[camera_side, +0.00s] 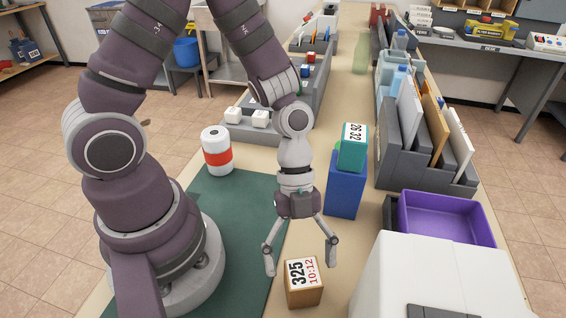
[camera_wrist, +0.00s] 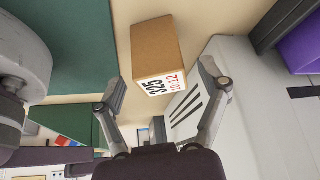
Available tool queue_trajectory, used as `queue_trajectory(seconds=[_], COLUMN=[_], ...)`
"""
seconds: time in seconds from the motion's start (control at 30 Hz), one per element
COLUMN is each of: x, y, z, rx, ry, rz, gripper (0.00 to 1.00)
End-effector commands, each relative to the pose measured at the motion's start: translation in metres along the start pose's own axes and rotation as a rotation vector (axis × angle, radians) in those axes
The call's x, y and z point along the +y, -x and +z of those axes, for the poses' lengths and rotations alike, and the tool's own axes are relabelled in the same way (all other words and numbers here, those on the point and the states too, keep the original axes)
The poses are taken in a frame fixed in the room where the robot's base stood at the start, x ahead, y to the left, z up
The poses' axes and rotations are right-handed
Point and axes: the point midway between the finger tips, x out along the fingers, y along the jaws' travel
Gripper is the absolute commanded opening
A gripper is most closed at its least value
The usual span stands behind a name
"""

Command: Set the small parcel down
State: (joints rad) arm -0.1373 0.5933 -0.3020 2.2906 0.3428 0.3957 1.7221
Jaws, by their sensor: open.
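The small parcel (camera_side: 304,283) is a brown box with a white label reading 325 and 10:12. It sits on the beige tabletop just right of the green mat's edge. It also shows in the wrist view (camera_wrist: 156,50), beyond my fingertips. My gripper (camera_side: 301,264) points down with its fingers spread wide and nothing between them. In the side view the fingertips are at about the height of the parcel's top in the picture, and I cannot tell the exact gap. In the wrist view the fingers (camera_wrist: 165,82) stand apart on either side of the parcel's labelled end.
A blue box (camera_side: 345,188) with a teal box (camera_side: 352,155) on it stands behind my gripper. A purple tray (camera_side: 440,198) and a white machine (camera_side: 440,270) are at the right. The green mat (camera_side: 235,215) is bare, with a red-and-white canister (camera_side: 217,150) at its far edge.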

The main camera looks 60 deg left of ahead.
Motion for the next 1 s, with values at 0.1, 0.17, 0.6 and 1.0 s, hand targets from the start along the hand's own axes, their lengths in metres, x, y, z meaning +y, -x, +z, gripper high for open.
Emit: queue_trajectory(seconds=[0.1, 0.17, 0.6, 1.0], x=[-0.002, -0.002, 0.003, 0.038], y=[0.029, 0.045, 0.109, 0.197], z=[0.001, 0.001, 0.008, 0.023], rx=[-0.005, -0.005, -0.149, -0.064], ry=[0.001, 0.001, 0.278, 1.64], rz=[-0.01, -0.012, -0.079, -0.889], gripper=[0.74, 0.74, 0.74, 0.74])
